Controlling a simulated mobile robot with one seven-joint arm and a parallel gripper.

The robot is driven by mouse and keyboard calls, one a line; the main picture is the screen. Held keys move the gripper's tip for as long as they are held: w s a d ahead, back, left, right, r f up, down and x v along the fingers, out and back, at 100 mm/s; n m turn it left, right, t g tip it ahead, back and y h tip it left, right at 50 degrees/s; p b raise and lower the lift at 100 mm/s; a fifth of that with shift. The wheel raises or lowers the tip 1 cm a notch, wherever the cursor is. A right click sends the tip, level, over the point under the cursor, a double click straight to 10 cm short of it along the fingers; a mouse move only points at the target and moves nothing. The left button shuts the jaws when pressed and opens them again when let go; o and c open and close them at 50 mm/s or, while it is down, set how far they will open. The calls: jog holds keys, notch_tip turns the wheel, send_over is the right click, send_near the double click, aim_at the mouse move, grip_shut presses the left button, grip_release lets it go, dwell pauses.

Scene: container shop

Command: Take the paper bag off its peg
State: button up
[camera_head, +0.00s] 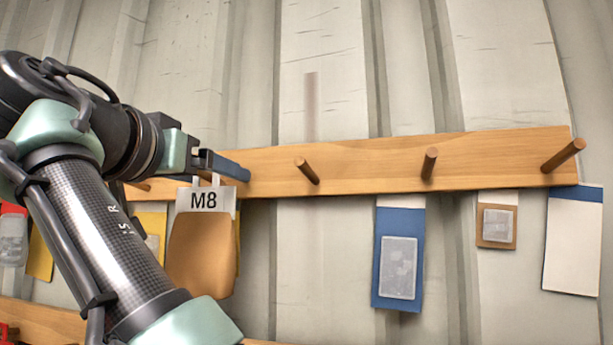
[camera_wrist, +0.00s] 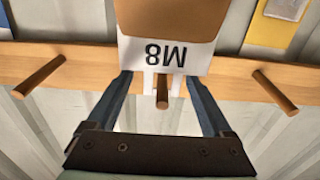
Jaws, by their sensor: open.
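The paper bag (camera_head: 202,256) is brown with a white top marked M8 and hangs from the wooden rail at the left. In the wrist view the bag (camera_wrist: 172,16) appears upside down, its white handle straps on either side of a wooden peg (camera_wrist: 162,92). My gripper (camera_wrist: 158,80) is open, with one blue finger on each side of the peg and straps. In the head view my gripper (camera_head: 230,168) is at the rail just above the bag, and the bag's peg is hidden behind it. I cannot tell whether the fingers touch the straps.
The wooden rail (camera_head: 370,170) has several bare pegs to the right, such as one peg (camera_head: 307,171). A blue card (camera_head: 385,300), a small brown card (camera_head: 495,240) and a white card with a blue top (camera_head: 573,245) are on the wall below. Yellow items (camera_head: 150,222) are left of the bag.

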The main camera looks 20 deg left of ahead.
jog(key=shift+s+a+r, duration=0.15)
jog(key=shift+s, duration=0.2)
jog(key=shift+c, duration=0.2)
jog(key=shift+w, duration=0.15)
jog(key=c, duration=0.7)
grip_shut()
jog(key=shift+r, duration=0.3)
jog(key=shift+s+b, duration=0.3)
jog(key=shift+s, duration=0.45)
jog(key=shift+s+d+r+b, duration=0.15)
jog(key=shift+s+b, duration=0.15)
jog(key=shift+s, duration=0.5)
jog(key=shift+s+d+r+b, duration=0.1)
jog(key=shift+s+b, duration=0.2)
jog(key=shift+s, duration=0.45)
